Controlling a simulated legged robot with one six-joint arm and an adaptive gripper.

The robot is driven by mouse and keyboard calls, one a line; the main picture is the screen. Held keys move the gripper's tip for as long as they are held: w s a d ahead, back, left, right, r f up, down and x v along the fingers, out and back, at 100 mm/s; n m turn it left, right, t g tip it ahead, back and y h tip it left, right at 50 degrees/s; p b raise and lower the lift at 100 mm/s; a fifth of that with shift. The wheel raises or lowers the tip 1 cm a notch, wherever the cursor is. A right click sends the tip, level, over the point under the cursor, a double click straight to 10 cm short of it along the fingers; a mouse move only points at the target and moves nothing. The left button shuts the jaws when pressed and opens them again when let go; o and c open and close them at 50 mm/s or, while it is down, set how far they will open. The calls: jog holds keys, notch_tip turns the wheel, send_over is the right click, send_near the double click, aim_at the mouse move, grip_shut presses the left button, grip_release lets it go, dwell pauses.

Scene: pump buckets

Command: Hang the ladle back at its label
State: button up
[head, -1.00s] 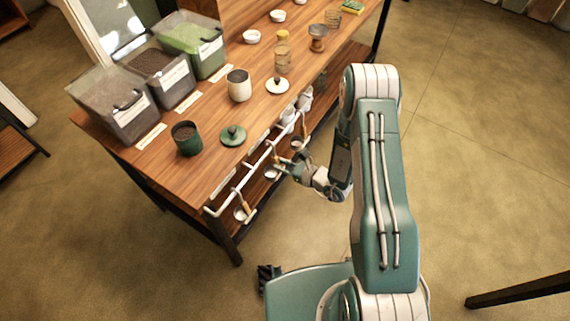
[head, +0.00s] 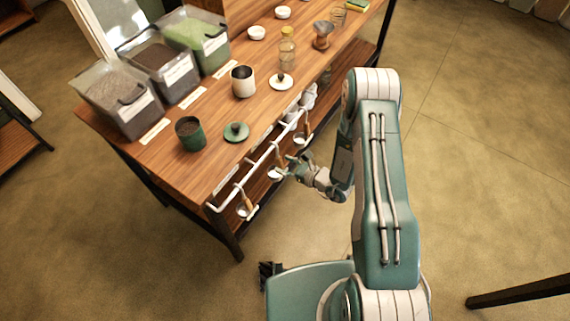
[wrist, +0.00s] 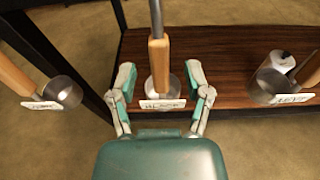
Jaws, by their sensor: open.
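Several ladles with wooden handles and steel cups hang along the white rail (head: 233,192) on the table's front side. In the wrist view, the middle ladle (wrist: 159,65) hangs upright between the fingers, its cup partly behind a white label (wrist: 162,104). My gripper (wrist: 160,78) is open, one finger on each side of this handle with visible gaps. In the head view, my gripper (head: 291,161) is just right of the middle ladle (head: 277,162). A left ladle (wrist: 17,76) and a right ladle (wrist: 308,72) each show a label too. The label writing is too small to read.
A lower shelf (wrist: 235,65) lies behind the ladles. The floor to the right is open.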

jog(key=v, duration=1.2)
jog(key=s+a+r+n+g, duration=0.25)
jog(key=r+n+g, duration=0.35)
jog(key=r, duration=0.4)
jog(key=s+a+r+n+g, duration=0.2)
jog(key=a+r+n+g, duration=0.15)
jog(key=r+n, duration=0.55)
jog(key=s+d+r+n+t+h, duration=0.2)
jog(key=s+d+r+n+h, duration=0.2)
jog(key=r, duration=0.5)
jog(key=s+d+r+n+t+h, duration=0.3)
jog(key=s+d+r+n+h, duration=0.1)
jog(key=s+r+n+h, duration=0.2)
notch_tip(320, 180, up, 4)
jog(key=shift+s+f+n+h, duration=0.25)
jog(key=shift+s+h, duration=0.35)
jog(key=shift+h, duration=0.5)
jog(key=shift+t, duration=0.25)
